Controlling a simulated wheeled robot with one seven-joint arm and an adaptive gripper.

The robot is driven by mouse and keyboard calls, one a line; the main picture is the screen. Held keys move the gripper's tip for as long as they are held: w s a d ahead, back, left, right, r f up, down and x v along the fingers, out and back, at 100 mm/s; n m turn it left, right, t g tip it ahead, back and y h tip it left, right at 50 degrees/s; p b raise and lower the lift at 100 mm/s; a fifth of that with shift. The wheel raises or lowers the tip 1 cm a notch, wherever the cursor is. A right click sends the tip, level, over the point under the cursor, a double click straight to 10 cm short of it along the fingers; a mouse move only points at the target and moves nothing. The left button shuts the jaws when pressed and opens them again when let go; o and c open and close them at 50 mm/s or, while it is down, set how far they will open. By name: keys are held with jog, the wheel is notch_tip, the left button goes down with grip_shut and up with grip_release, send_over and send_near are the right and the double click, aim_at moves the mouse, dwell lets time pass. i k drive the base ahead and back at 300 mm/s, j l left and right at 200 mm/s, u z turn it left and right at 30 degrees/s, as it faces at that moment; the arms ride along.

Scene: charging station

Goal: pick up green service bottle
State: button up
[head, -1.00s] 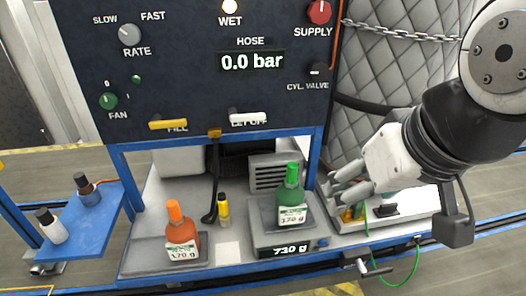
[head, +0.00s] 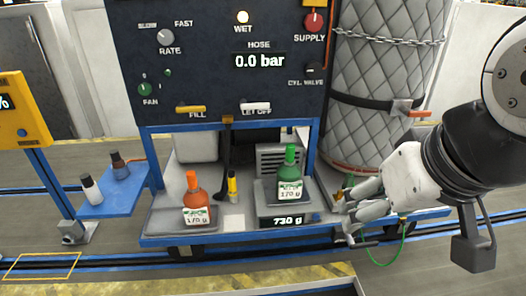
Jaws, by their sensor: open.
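The green service bottle (head: 290,176) stands upright on the scale (head: 262,219), which reads 730 g. Its white label reads 170 g. My gripper (head: 345,208) is to the right of the bottle, in front of the right end of the bench. It is open, with its fingers pointing left and nothing visible between them. A clear gap lies between the fingers and the bottle.
The control panel (head: 225,65) overhangs the bench. A quilted cylinder (head: 385,85) stands behind my gripper. A blue side shelf (head: 113,191) holds two small bottles.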

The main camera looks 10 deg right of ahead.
aim_at(288, 182)
jog(key=i+j+z, duration=0.1)
jog(key=i+j, duration=0.3)
jog(key=i+j+z, duration=0.15)
jog(key=i+j, duration=0.2)
jog(key=i+j+z, duration=0.1)
jog(key=i+j, duration=0.25)
jog(key=j, duration=0.25)
